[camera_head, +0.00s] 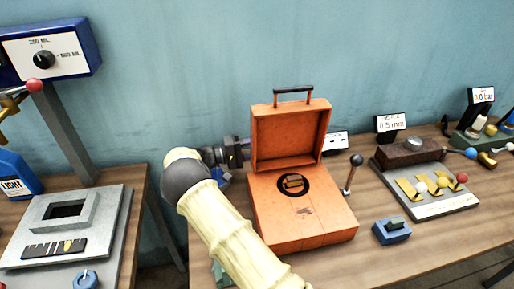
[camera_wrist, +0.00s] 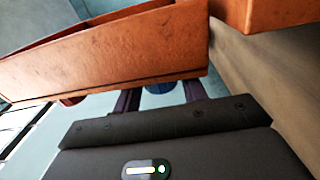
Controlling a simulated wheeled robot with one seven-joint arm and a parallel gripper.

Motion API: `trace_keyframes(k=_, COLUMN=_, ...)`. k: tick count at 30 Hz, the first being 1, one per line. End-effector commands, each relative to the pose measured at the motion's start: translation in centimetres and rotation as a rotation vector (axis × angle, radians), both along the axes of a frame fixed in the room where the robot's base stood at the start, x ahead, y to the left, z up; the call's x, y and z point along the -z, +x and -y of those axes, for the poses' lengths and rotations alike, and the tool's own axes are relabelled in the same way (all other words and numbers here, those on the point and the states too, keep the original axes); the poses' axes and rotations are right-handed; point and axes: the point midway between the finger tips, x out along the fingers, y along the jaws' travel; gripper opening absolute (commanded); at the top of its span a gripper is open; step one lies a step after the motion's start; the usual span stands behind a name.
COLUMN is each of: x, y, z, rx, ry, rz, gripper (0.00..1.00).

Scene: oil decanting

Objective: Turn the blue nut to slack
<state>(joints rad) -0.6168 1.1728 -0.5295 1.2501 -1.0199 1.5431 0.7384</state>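My gripper (camera_head: 240,152) is just left of the open lid of the orange box, low near the wall. In the wrist view its two dark fingers (camera_wrist: 160,98) stand apart, with their tips hidden behind an orange panel. A rounded blue thing (camera_wrist: 159,88) shows in the gap between the fingers, clear of both as far as I can see. It may be the blue nut, but most of it is hidden. In the head view a small blue part (camera_head: 221,177) shows beside my wrist, partly covered by the arm.
The orange box (camera_head: 305,215) with its raised lid (camera_head: 291,135) stands close on the right of my gripper. A lever with a dark knob (camera_head: 356,160) is right of it. A blue block (camera_head: 391,231) and a gauge stand (camera_head: 425,190) are farther right. A grey machine (camera_head: 110,225) stands left.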

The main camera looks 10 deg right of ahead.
Motion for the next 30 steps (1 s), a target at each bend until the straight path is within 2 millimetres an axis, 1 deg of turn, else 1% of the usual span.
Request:
trace_keyframes(k=1, x=0.00, y=0.00, z=-0.01, rx=0.000, ry=0.000, rz=0.000, gripper=0.32)
trace_keyframes(k=3, x=0.01, y=0.00, z=-0.02, rx=0.000, ry=0.000, rz=0.000, gripper=0.18)
trace_keyframes(k=4, x=0.01, y=0.00, z=-0.02, rx=0.000, ry=0.000, rz=0.000, gripper=0.15)
trace_keyframes(k=8, x=-0.03, y=0.00, z=-0.02, rx=0.000, ry=0.008, rz=0.001, gripper=0.15)
trace_keyframes(k=11, x=-0.19, y=-0.01, z=0.00, rx=-0.001, ry=0.047, rz=0.001, gripper=0.15)
trace_keyframes(k=22, x=-0.63, y=-0.06, z=0.00, rx=-0.018, ry=0.362, rz=0.000, gripper=0.15)
trace_keyframes(k=25, x=-0.54, y=-0.10, z=-0.03, rx=-0.019, ry=0.394, rz=-0.001, gripper=0.15)
trace_keyframes(k=30, x=-0.45, y=-0.09, z=-0.02, rx=-0.019, ry=0.397, rz=-0.002, gripper=0.15)
